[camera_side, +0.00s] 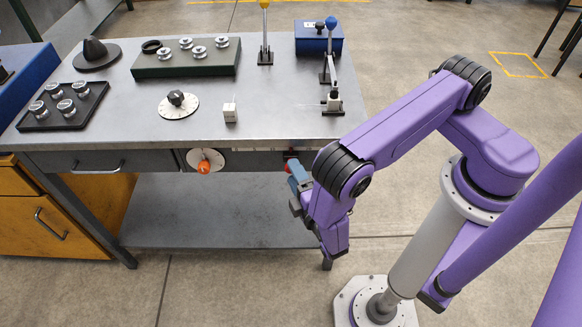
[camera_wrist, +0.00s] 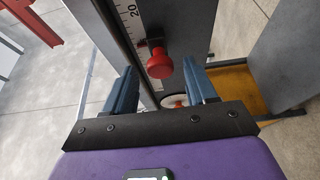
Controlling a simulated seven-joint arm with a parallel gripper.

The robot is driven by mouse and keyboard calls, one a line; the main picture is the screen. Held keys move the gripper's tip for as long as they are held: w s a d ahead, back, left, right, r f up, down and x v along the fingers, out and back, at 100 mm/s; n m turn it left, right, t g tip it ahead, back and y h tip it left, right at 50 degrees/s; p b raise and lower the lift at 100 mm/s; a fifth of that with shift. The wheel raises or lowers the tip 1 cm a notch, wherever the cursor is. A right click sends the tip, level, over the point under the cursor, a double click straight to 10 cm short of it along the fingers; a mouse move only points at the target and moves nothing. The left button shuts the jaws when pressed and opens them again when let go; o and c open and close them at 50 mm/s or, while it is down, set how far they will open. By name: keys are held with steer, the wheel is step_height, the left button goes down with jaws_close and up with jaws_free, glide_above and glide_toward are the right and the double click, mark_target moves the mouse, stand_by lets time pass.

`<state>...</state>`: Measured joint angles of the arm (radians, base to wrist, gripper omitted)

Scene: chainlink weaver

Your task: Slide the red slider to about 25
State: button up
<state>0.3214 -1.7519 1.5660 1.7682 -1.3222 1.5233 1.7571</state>
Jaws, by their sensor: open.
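The red slider (camera_wrist: 160,64) is a round red knob on a short stem, set against a pale ruled scale (camera_wrist: 133,22) on the bench front. The number 20 shows on the scale above the knob in the wrist view; its exact setting cannot be read. My gripper (camera_wrist: 161,84) is open, with one blue finger on each side of the knob in the picture. I see no contact.
A round dial with an orange knob (camera_side: 204,167) is on the bench front to the left. The workbench (camera_side: 270,90) holds a black knob dial (camera_side: 177,104), a small white block (camera_side: 230,112), levers (camera_side: 331,75) and trays. Bare floor lies before the bench.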

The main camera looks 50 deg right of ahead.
steer(key=shift+x, duration=1.55)
jaws_close()
steer(key=s+d, duration=0.6)
steer(key=shift+s, duration=0.3)
steer(key=shift+d, duration=0.15)
jaws_free()
